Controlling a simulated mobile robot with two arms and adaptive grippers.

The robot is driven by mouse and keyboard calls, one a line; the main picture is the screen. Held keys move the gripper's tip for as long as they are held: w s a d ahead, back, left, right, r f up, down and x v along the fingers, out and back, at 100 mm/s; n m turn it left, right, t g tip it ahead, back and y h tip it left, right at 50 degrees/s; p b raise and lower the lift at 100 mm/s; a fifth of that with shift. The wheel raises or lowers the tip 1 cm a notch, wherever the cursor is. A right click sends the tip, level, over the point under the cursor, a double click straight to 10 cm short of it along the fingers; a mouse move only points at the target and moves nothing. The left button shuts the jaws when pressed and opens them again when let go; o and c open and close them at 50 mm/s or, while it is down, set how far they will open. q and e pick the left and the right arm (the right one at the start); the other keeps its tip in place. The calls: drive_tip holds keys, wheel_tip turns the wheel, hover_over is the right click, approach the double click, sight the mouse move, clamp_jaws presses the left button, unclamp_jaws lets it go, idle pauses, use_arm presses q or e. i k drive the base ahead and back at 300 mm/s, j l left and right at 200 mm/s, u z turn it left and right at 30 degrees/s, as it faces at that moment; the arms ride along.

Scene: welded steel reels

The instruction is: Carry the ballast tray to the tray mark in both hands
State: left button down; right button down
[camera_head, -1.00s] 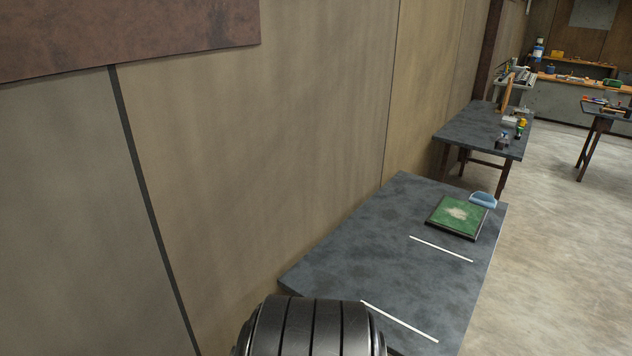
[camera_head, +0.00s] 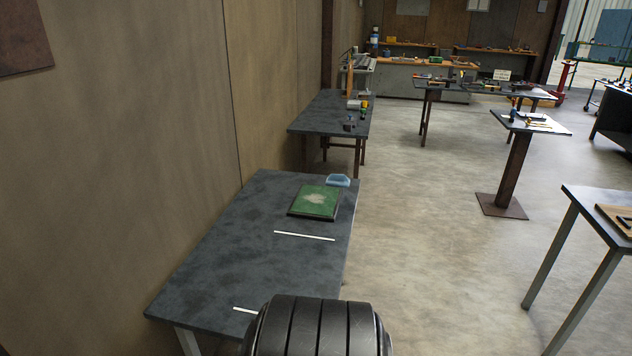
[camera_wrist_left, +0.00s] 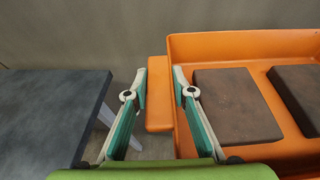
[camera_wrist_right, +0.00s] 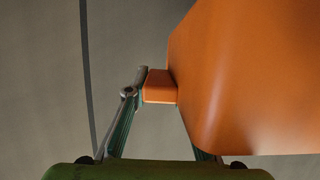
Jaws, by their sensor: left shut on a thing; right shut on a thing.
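The ballast tray (camera_wrist_left: 225,149) is orange, with brown blocks (camera_wrist_left: 237,105) lying inside it in the left wrist view. My left gripper (camera_wrist_left: 159,74) is shut on the tray's end handle (camera_wrist_left: 158,110), one finger on each side. In the right wrist view, the tray's smooth outer wall (camera_wrist_right: 235,80) fills the right side. My right gripper (camera_wrist_right: 165,80) is shut on the other handle (camera_wrist_right: 160,90); its right finger is mostly hidden by the tray. Neither gripper nor the tray shows in the head view. Two white lines (camera_head: 305,236) lie on the dark table, parallel and apart, with bare surface between them.
The dark table (camera_head: 225,245) stands along the wall; its edge also shows left of the tray in the left wrist view (camera_wrist_left: 45,115). A green-topped board (camera_head: 315,201) and a blue item (camera_head: 338,181) sit at its far end. Open floor (camera_head: 430,240) lies right; another table (camera_head: 606,222) stands there.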

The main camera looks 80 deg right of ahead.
sight(290, 270)
drive_tip(key=l+z, duration=0.2)
drive_tip(key=z, duration=0.25)
drive_tip(key=i+l+z, duration=0.1)
drive_tip(key=z, duration=0.35)
drive_tip(key=i+l+z, duration=0.15)
drive_tip(key=z, duration=0.3)
drive_tip(key=i+z, duration=0.25)
drive_tip(key=z, duration=0.25)
drive_tip(key=i+l+z, duration=0.1)
drive_tip(key=z, duration=0.35)
drive_tip(key=i+j+z, duration=0.15)
drive_tip(key=i+z, duration=0.15)
drive_tip(key=z, duration=0.15)
